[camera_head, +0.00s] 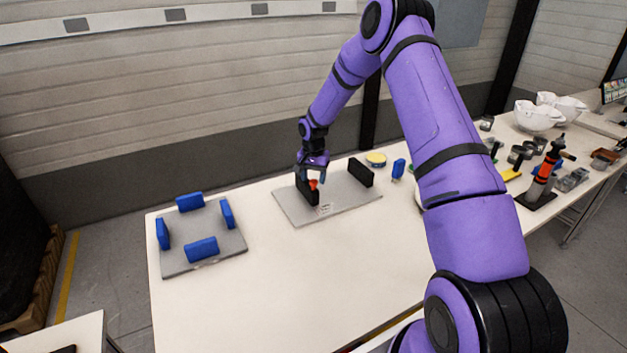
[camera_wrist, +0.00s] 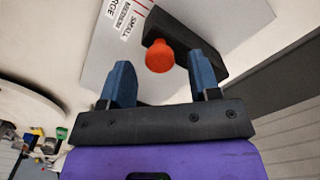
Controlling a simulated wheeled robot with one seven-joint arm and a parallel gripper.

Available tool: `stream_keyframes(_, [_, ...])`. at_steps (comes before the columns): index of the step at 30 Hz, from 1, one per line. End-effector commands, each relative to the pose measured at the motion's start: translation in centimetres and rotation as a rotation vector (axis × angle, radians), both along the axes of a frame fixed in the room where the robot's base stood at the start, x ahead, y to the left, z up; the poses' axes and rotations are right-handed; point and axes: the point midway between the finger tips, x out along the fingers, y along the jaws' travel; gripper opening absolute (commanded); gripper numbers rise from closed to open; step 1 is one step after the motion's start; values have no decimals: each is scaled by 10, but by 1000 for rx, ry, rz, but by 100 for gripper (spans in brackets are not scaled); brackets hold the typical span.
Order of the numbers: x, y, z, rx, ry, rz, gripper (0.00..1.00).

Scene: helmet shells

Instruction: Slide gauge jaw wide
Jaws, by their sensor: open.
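The gauge is a grey plate (camera_head: 340,203) on the white table, with two upright black jaws. The left black jaw (camera_head: 309,193) carries an orange-red knob (camera_head: 313,184); the right black jaw (camera_head: 361,172) stands apart from it toward the plate's far right. My gripper (camera_head: 311,178) is at the left jaw, pointing down. In the wrist view, my gripper's blue fingers (camera_wrist: 162,80) are spread, with the orange-red knob (camera_wrist: 160,56) just beyond and between the tips. The black jaw (camera_wrist: 187,42) lies behind the knob. Printed labels, including "SMALL", show on the plate. Contact with the knob cannot be told.
A second grey plate with several blue blocks (camera_head: 201,249) is at the left of the table. A yellow-topped round item (camera_head: 376,159) and a blue item (camera_head: 398,168) stand right of the gauge. White helmet shells (camera_head: 537,116) are at the far right. The front table is clear.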

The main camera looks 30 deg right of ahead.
Motion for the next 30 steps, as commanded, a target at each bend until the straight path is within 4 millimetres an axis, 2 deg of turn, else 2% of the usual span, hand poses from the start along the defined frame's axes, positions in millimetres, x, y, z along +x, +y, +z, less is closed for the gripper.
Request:
stream_keyframes(6, [0,0,-13,1,1,0,56])
stream_keyframes(14, [0,0,-13,0,0,0,56])
stream_keyframes(21, [0,0,-13,0,0,0,4])
stream_keyframes(22, [0,0,-13,0,0,0,0])
stream_keyframes(26, [0,2,-13,0,0,1,0])
stream_keyframes(30, [0,17,-13,0,0,5,0])
